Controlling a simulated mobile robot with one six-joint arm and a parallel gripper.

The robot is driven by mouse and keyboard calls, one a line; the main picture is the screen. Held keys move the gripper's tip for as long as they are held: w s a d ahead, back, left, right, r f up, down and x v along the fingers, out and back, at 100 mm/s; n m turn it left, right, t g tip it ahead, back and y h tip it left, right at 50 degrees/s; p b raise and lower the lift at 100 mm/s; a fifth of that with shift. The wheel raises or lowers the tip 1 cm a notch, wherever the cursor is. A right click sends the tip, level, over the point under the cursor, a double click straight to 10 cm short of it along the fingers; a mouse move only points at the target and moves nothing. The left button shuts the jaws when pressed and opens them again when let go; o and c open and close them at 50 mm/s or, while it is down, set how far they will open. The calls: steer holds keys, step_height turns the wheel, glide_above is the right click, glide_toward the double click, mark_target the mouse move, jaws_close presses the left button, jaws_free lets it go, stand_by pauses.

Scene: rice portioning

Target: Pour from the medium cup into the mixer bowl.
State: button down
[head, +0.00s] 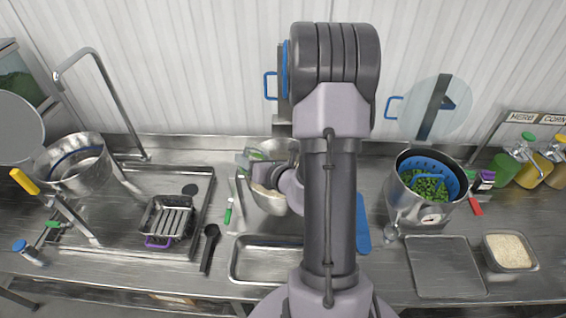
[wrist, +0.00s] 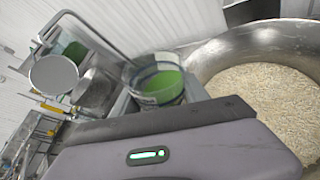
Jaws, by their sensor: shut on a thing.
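The mixer bowl (head: 268,204) is a steel bowl at the centre of the counter, partly hidden behind my arm. In the wrist view its wall (wrist: 222,52) is on the right, with pale rice (wrist: 265,100) inside. My gripper (head: 258,166) is over the bowl's back left side. It is shut on a clear cup with green (wrist: 160,82), which the wrist view shows between the fingers, beside the bowl's rim. In the head view the cup is small and mostly hidden by the gripper. I cannot tell how much is in the cup.
A pot with a blue basket of greens (head: 425,190) stands right of my arm.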

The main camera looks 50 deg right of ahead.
steer(key=shift+d+r, duration=0.15)
steer(key=shift+r, duration=0.1)
steer(key=shift+s+d+f+m+y, duration=0.25)
steer(key=shift+s+m+y, duration=0.1)
steer(key=shift+m, duration=0.15)
steer(key=shift+w+d+f, duration=0.15)
steer(key=shift+s+d+m, duration=0.15)
steer(key=shift+s+m, duration=0.1)
steer(key=shift+m, duration=0.05)
steer(key=shift+w+f+t, duration=0.15)
steer(key=shift+t, duration=0.15)
steer(key=shift+s+d+m, duration=0.15)
steer(key=shift+s+m, duration=0.05)
steer(key=shift+m, duration=0.1)
steer(key=shift+w+f, duration=0.15)
steer(key=shift+w, duration=0.05)
steer(key=shift+s+y, duration=0.25)
steer(key=shift+y, duration=0.1)
steer(key=shift+w+f+m, duration=0.15)
steer(key=shift+w+m, duration=0.05)
steer(key=shift+m, duration=0.1)
steer(key=shift+s+t, duration=0.2)
steer(key=shift+t, duration=0.1)
steer(key=shift+w+m, duration=0.25)
steer(key=shift+m, duration=0.05)
steer(key=shift+s+r, duration=0.25)
steer(key=shift+w+d, duration=0.1)
steer(key=shift+d, duration=0.05)
